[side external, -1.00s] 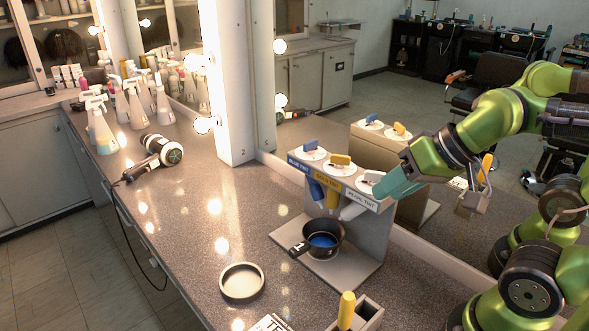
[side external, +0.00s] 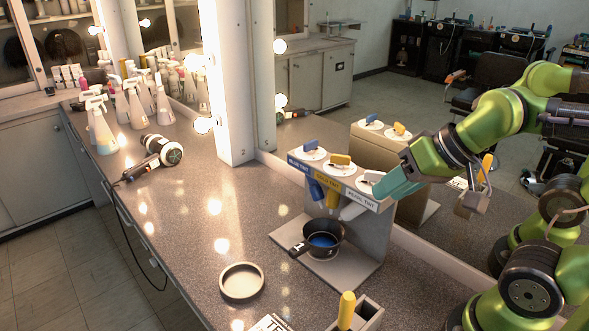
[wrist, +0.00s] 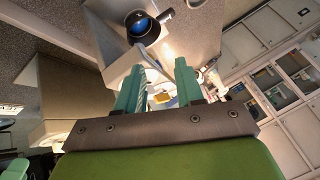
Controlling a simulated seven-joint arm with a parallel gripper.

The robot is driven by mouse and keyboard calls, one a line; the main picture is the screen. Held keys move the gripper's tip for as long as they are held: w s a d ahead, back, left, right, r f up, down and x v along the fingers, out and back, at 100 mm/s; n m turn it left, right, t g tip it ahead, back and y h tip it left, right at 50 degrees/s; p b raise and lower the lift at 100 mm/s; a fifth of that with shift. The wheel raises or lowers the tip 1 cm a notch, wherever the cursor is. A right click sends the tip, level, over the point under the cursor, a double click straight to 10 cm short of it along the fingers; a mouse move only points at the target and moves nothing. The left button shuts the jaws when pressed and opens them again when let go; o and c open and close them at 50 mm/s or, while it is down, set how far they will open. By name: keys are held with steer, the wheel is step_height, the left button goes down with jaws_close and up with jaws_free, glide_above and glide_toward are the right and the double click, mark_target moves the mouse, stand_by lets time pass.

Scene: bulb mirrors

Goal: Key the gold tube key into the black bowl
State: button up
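The gold tube key (side external: 341,160) is yellow and stands on the middle white dial of a grey three-tube stand. It also shows between my fingers, beyond them, in the wrist view (wrist: 162,97). The gold tube (side external: 331,197) hangs below it. The black bowl (side external: 335,251) has a handle, holds blue stuff and stands on the stand's base under the tubes. My gripper (side external: 380,188) has teal fingers at the stand's right end, by the pearl dial. The fingers stand apart in the wrist view (wrist: 160,70). The near finger partly hides the pearl dial in the side view.
The blue key (side external: 311,145) is on the left dial. A mirror behind the stand reflects it. A round dish (side external: 242,281) lies front left, and a yellow-handled tool (side external: 346,310) stands in a grey holder in front. A hair dryer (side external: 155,157) and spray bottles (side external: 103,130) are farther left.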

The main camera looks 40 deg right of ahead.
steer(key=shift+c, duration=0.4)
steer(key=n+g+h, duration=0.2)
steer(key=n+g, duration=0.5)
steer(key=n, duration=0.1)
glide_toward(341, 156)
steer(key=shift+w, duration=0.15)
steer(key=shift+f, duration=3.75)
steer(key=shift+f, duration=0.3)
jaws_close()
